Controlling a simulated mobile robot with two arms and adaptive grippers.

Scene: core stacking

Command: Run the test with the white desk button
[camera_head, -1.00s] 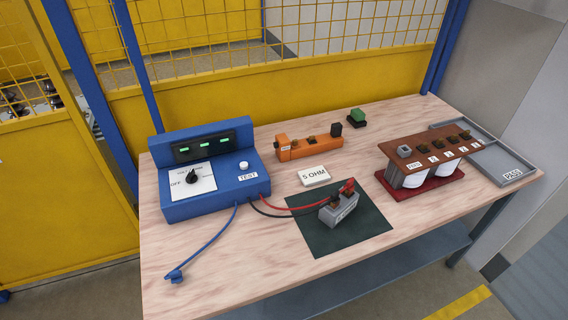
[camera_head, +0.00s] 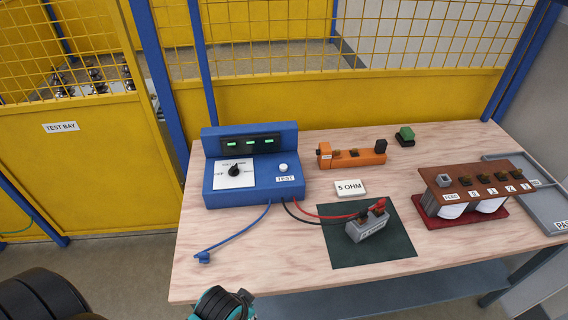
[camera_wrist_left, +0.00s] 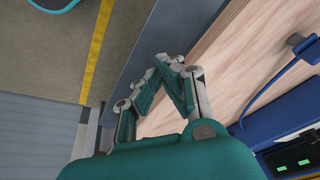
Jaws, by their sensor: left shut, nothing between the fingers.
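The white button (camera_head: 283,167) sits on top of the blue test unit (camera_head: 262,190), right of its black dial, above a TEST label. The unit stands at the left of the table, with three lit green displays on its raised back. In the left wrist view the blue unit (camera_wrist_left: 290,121) shows at the lower right. My left gripper (camera_wrist_left: 172,62) is shut and empty, over the table's edge and apart from the unit. In the head view only a dark and teal part of my arm shows at the bottom edge. My right gripper is not in view.
A grey block (camera_head: 366,231) with red and black leads sits on a dark green mat (camera_head: 340,250). A blue lead (camera_head: 233,237) lies at the left. Behind are a 5 OHM card (camera_head: 349,187), an orange block (camera_head: 352,158) and a green-topped piece (camera_head: 404,136). A transformer (camera_head: 470,190) and grey tray (camera_head: 545,205) stand right.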

